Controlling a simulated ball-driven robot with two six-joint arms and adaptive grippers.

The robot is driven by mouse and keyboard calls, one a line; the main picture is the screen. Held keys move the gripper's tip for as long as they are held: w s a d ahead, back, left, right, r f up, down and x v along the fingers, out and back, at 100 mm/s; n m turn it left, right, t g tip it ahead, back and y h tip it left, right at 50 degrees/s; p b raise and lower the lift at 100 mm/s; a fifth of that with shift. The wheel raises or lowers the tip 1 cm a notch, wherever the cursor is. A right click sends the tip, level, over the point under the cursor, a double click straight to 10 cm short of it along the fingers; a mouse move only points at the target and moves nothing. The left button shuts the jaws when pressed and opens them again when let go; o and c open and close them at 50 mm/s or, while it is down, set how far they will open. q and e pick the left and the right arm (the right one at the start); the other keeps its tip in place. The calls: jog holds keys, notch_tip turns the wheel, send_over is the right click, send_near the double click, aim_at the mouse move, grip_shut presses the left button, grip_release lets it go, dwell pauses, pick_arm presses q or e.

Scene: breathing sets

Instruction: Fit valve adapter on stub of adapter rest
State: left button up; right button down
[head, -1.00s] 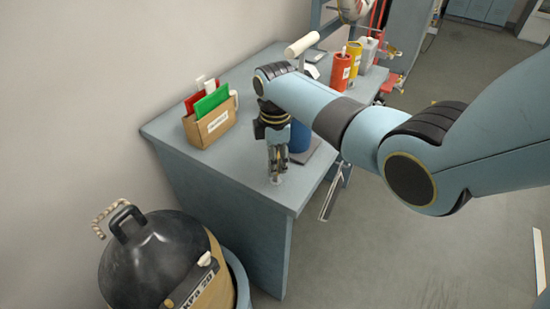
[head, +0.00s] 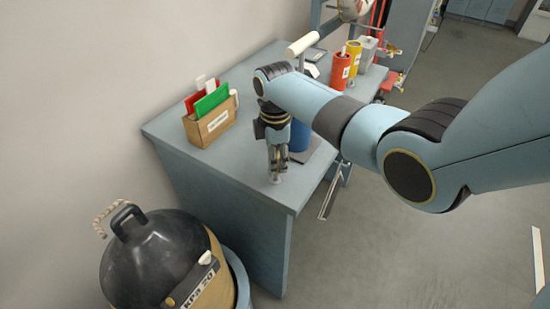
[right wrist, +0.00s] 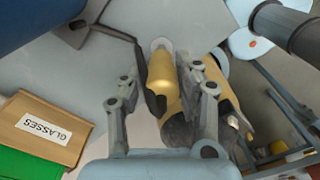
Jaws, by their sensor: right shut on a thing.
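The valve adapter (right wrist: 162,75) is a gold, rounded cylinder between the fingers of my right gripper (right wrist: 170,92). The gripper is shut on it. In the head view my right gripper (head: 277,165) points down over the near corner of the grey table. A small pale round piece (head: 276,178), likely the stub of the adapter rest, shows at its tips. In the right wrist view a pale round end (right wrist: 161,46) shows at the adapter's far end. I cannot tell whether the adapter is seated on it or just above. My left gripper is not in view.
A cardboard box labelled GLASSES (right wrist: 45,128) holds red and green folders. A blue cylinder (head: 300,136) stands close behind my gripper. Orange (head: 341,70) and yellow (head: 354,58) cylinders stand farther back. A black-topped vessel (head: 150,250) stands beside the table (head: 225,178).

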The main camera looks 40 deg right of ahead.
dwell(0.3)
jog(key=shift+f, duration=0.2)
jog(key=shift+f+b, duration=0.9)
jog(key=shift+f, duration=0.45)
jog(key=c, duration=0.9)
grip_release()
jog(key=shift+o, duration=0.2)
notch_tip(320, 180, up, 12)
jog(key=shift+f, duration=0.1)
jog(key=shift+s, duration=0.1)
